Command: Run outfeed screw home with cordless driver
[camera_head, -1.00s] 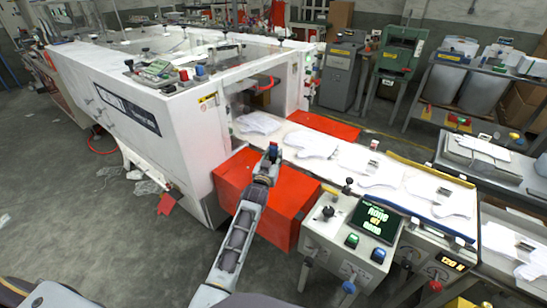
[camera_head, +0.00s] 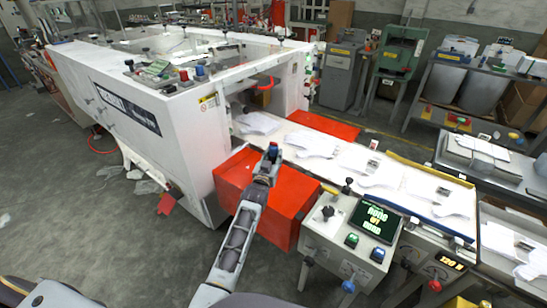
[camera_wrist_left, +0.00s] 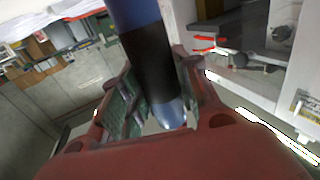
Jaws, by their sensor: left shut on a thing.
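My left gripper (camera_head: 270,166) is at the end of my left arm, over the red box-shaped cover (camera_head: 297,205) beside the outfeed table. It is shut on a blue and black cylinder (camera_head: 273,149), which looks like the cordless driver's body. The driver's bit and the outfeed screw cannot be made out. My right gripper is not in view.
A white machine (camera_head: 170,125) stands on the left. Its outfeed table (camera_head: 330,165) carries white glove-shaped film pieces (camera_head: 312,144). A control box (camera_head: 345,238) with knobs, buttons and a screen stands in front. A shelf (camera_head: 470,115) is at the right.

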